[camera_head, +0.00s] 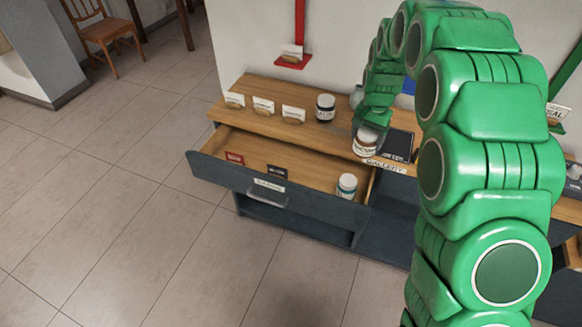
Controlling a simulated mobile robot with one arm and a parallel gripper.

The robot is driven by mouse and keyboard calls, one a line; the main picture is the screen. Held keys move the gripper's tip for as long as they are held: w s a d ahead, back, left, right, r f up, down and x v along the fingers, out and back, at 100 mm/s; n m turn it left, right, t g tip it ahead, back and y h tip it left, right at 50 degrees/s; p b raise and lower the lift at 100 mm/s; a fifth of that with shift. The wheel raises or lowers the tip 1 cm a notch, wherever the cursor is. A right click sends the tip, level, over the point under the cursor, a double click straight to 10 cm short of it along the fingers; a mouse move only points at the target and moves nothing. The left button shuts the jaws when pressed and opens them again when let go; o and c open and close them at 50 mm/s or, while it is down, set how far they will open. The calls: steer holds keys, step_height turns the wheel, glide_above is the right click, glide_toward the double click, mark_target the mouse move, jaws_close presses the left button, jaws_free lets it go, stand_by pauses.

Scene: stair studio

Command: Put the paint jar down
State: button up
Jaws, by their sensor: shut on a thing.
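My gripper (369,126) is at the end of my green arm, over the right part of the wooden cabinet top (262,88). It is shut on a paint jar (365,141) with a pale label and a brownish band. The jar is upright, close to the top's front edge and beside a black tray (399,143). I cannot tell whether its base touches the wood. My fingers hide its upper part.
The drawer (235,175) is pulled out and also holds a red card (235,158) and a black card (277,172). Several white cards in wooden holders (264,105) line the top's left side. A "GALLERY" label (384,166) sits at the front edge.

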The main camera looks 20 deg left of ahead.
glide_above(314, 178)
steer(key=s+d, duration=0.1)
steer(key=s, duration=0.4)
step_height(314, 178, down, 12)
steer(key=shift+f, duration=4.9)
steer(key=shift+f, duration=0.1)
steer(key=o, duration=1.3)
step_height(314, 178, up, 12)
